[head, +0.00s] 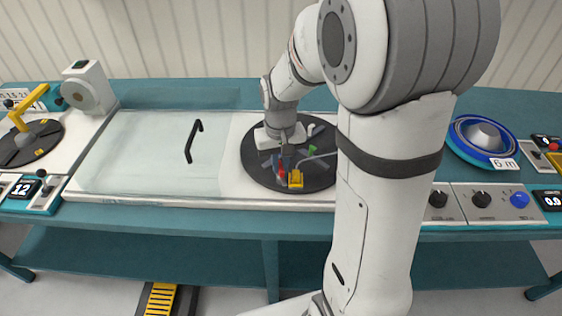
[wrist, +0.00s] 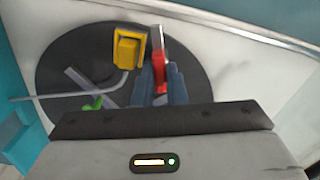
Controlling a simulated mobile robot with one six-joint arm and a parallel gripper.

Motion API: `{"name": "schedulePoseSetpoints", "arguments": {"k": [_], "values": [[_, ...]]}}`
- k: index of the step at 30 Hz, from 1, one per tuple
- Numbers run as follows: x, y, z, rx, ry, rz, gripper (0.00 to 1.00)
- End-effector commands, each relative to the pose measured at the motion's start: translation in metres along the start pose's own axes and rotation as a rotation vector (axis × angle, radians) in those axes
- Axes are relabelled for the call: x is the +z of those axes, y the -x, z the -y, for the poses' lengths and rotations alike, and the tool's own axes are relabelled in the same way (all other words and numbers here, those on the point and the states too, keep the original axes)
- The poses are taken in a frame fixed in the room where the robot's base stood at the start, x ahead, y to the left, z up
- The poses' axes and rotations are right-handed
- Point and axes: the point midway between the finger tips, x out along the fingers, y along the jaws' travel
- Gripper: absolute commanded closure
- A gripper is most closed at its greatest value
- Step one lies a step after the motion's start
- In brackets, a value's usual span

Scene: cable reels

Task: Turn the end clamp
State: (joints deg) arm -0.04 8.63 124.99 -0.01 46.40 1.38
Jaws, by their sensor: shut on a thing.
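My gripper (head: 281,162) points down over a dark round disc (head: 255,172) on the white bench top. In the wrist view its two blue-grey fingers (wrist: 161,82) are shut on a red lever (wrist: 159,60), which also shows in the head view (head: 281,172). The lever seems to be the end clamp's handle; the fingers hide its lower part. A yellow block (wrist: 128,48) sits close beside the lever, apart from the fingers; it also shows in the head view (head: 295,179). A grey bent cable (wrist: 105,91) runs up to the yellow block.
A small green piece (wrist: 93,104) lies on the disc near the cable. A clear cover with a black handle (head: 193,141) lies left of the disc. A blue reel (head: 482,138) and a knob panel (head: 495,203) stand to the right. My arm hides part of the bench.

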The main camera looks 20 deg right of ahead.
Motion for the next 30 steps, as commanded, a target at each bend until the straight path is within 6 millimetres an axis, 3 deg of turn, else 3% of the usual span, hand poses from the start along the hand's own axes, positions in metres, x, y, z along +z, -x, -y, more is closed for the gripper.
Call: {"name": "schedulePoseSetpoints", "arguments": {"k": [30], "values": [[-0.0005, 0.0007, 0.0007, 0.001, 0.957, -0.002, 1.00]]}}
